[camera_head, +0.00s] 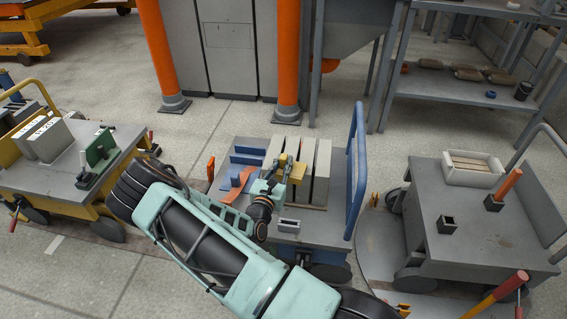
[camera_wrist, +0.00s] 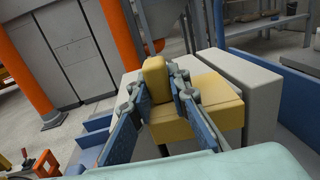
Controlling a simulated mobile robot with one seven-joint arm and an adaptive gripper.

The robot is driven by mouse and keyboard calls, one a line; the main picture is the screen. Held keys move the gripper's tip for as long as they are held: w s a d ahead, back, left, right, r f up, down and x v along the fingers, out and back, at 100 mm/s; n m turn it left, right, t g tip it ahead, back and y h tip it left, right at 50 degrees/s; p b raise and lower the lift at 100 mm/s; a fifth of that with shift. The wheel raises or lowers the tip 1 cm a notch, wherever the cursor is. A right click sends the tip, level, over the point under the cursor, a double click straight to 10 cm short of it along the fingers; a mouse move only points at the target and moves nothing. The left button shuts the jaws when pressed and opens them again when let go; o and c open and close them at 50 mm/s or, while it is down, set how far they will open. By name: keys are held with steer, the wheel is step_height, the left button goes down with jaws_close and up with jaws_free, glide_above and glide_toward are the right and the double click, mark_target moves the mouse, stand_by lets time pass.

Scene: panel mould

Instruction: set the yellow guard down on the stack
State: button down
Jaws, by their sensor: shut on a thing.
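The yellow guard (camera_head: 297,172) is a block with a raised knob, held by my gripper (camera_head: 274,180) above the cart. In the wrist view the guard (camera_wrist: 215,105) shows its knob between the two fingers of my gripper (camera_wrist: 158,88), which is shut on it. Behind and below it, several pale grey slabs (camera_head: 321,172) stand upright side by side on the cart; they also show in the wrist view (camera_wrist: 262,85). The guard overlaps the slabs' tops in both views. I cannot tell whether it touches them. Its underside is hidden.
The grey cart (camera_head: 320,228) has a blue rail (camera_head: 357,165) on its right. Blue pieces (camera_head: 248,158) and an orange piece (camera_head: 238,194) lie left of the slabs. A small grey box (camera_head: 289,225) sits in front. Orange posts (camera_head: 288,60) stand behind.

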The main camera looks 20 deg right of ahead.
steer(key=shift+f+b, duration=0.3)
steer(key=shift+f, duration=0.3)
steer(key=c, duration=1.7)
jaws_free()
steer(key=shift+c, duration=0.2)
